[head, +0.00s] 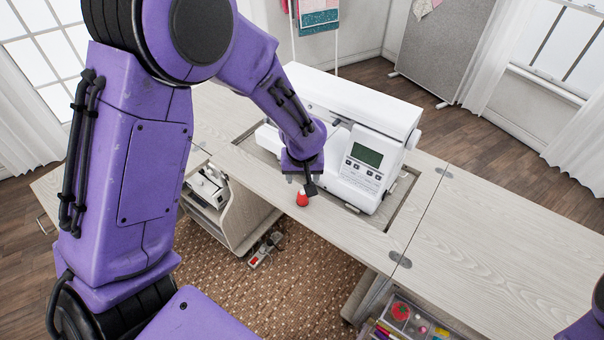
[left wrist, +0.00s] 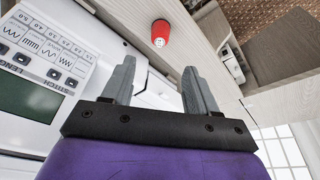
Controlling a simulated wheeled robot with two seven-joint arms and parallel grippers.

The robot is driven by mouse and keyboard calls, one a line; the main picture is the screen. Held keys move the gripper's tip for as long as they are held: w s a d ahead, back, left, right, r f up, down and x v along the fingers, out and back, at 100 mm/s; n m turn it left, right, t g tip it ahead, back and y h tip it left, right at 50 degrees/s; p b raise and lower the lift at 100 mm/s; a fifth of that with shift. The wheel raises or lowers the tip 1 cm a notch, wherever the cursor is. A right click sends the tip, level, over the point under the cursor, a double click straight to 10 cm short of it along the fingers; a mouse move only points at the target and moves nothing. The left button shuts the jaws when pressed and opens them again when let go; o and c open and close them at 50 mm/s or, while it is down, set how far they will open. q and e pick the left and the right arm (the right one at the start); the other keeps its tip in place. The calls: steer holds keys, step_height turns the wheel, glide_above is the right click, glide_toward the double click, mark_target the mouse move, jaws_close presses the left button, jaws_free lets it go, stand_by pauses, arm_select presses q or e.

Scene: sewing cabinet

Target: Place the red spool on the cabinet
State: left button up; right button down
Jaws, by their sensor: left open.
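The red spool (head: 302,199) stands on the wooden cabinet top (head: 490,235), close to its front edge and in front of the white sewing machine (head: 345,110). My left gripper (head: 301,184) is just above and beside the spool in the head view. In the left wrist view the left gripper (left wrist: 157,75) is open and empty, with two grey fingers apart. The red spool (left wrist: 161,33) shows beyond the fingertips, between their lines, apart from both. In the head view, part of my right arm shows at the lower right corner; its gripper is out of view.
The sewing machine sits in a recess right behind the spool. An open drawer (head: 400,318) with coloured notions is at the bottom. Below the front edge is an open shelf (head: 215,195) and a pedal (head: 262,250) on the brown rug. The right cabinet leaf is bare.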

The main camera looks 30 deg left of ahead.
arm_select(q)
steer(key=s+d+f+h, duration=0.1)
steer(key=s+d+f, duration=0.1)
steer(key=s+f, duration=0.5)
steer(key=s+d+f+h, duration=0.15)
steer(key=s+f, duration=0.25)
steer(key=f, duration=0.5)
steer(key=s+a+f+y, duration=0.2)
steer(key=s+a, duration=0.1)
steer(key=s, duration=0.5)
steer(key=s+a+f+y, duration=0.2)
steer(key=s+f, duration=0.1)
steer(key=s, duration=0.5)
steer(key=shift+s+a, duration=0.15)
steer(key=shift+a, duration=0.25)
